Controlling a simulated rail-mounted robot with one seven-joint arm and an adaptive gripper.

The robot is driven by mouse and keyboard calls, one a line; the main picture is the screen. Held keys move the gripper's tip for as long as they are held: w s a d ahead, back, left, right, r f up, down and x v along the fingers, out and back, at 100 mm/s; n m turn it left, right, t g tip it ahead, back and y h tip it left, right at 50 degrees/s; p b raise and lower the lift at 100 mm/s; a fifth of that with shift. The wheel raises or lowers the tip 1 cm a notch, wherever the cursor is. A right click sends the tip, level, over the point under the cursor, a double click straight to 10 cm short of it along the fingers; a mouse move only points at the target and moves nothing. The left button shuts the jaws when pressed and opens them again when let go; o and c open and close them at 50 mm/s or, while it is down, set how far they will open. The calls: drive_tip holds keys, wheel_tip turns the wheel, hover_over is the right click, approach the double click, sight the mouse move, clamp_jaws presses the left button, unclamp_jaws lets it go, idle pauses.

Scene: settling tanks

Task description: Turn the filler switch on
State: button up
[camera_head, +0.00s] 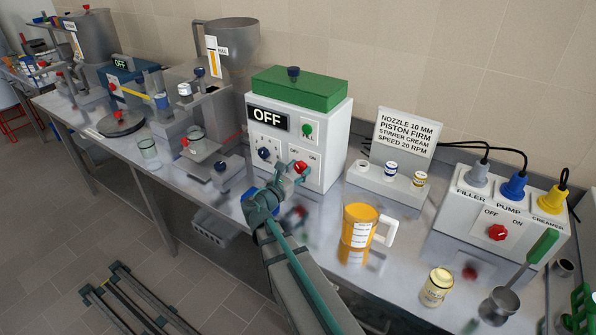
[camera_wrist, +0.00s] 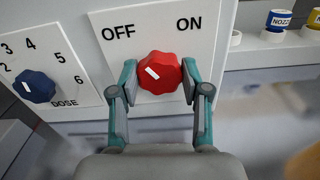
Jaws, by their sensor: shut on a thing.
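The white filler box (camera_head: 322,134) with a green top stands mid-bench. Its black display (camera_head: 267,117) reads OFF. On its front is a red switch knob (camera_head: 301,167) below OFF and ON labels. In the wrist view the red knob (camera_wrist: 165,78) has its white mark on the upper left, toward the OFF side. My gripper (camera_head: 294,174) is at the knob, and in the wrist view its two fingers (camera_wrist: 159,80) are closed on the knob's left and right sides. A blue dose knob (camera_wrist: 35,86) is to the left.
An orange-filled jug (camera_head: 358,228) and a cream jar (camera_head: 437,286) stand to the right of my arm. A socket box (camera_head: 468,232) with FILLER, PUMP and CREAMER plugs has its own red knob (camera_head: 498,232). A small scale stand (camera_head: 220,172) is at left.

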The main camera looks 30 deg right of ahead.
drive_tip(key=shift+f, duration=0.15)
drive_tip(key=m+b, duration=0.2)
drive_tip(key=b, duration=0.1)
drive_tip(key=m+b, duration=0.1)
drive_tip(key=b, duration=0.1)
drive_tip(key=shift+f+m, duration=0.25)
drive_tip(key=shift+m, duration=0.15)
drive_tip(key=m+b, duration=0.3)
drive_tip(key=b, duration=0.2)
drive_tip(key=shift+s+m, duration=0.1)
drive_tip(key=shift+m, duration=0.2)
drive_tip(key=m+b, duration=0.4)
drive_tip(key=b, duration=0.1)
drive_tip(key=shift+r+m+b, duration=0.15)
drive_tip(key=shift+m+b, duration=1.05)
drive_tip(key=shift+b, duration=0.2)
drive_tip(key=o, duration=1.1)
drive_tip(key=shift+r, duration=0.1)
drive_tip(key=shift+o, duration=0.2)
